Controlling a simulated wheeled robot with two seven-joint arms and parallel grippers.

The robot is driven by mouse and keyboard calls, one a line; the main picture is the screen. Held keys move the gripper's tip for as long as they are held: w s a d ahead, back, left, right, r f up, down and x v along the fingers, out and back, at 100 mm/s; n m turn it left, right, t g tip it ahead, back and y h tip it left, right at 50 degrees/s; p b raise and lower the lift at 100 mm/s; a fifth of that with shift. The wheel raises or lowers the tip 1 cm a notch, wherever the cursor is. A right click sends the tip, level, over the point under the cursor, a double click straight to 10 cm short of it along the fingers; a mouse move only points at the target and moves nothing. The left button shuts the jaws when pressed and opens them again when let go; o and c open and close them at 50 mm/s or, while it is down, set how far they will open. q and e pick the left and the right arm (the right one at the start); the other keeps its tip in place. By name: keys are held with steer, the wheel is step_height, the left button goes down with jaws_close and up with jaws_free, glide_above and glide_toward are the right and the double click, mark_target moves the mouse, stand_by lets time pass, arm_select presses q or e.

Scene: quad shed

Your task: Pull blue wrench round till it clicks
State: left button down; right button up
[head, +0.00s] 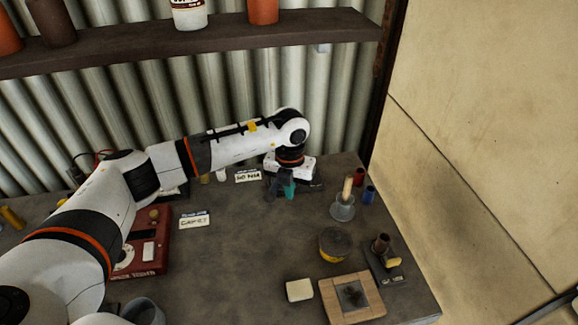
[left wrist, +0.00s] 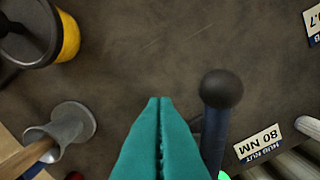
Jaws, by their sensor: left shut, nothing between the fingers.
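The blue wrench (left wrist: 213,135) shows in the left wrist view as a dark blue bar ending in a black ball knob (left wrist: 221,89). My left gripper (left wrist: 160,103), with teal fingers, is shut and empty just to the left of the wrench bar there. The bar is not between the fingers. I cannot tell whether a finger touches it. In the head view the left gripper (head: 289,190) points down near the back of the bench, and my arm hides much of the wrench and its mount. My right gripper is not in view.
A card (left wrist: 258,145) reading "HUB NUT 80 NM" lies beside the wrench. A funnel (head: 342,208) with a wooden handle, a yellow tin (head: 334,245) and a wooden block (head: 352,298) stand to the right. A red box (head: 150,245) is at left. The middle bench (head: 240,250) is clear.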

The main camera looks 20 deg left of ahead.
arm_select(q)
step_height(320, 180, up, 6)
steer(key=p, duration=0.3)
stand_by(0.6)
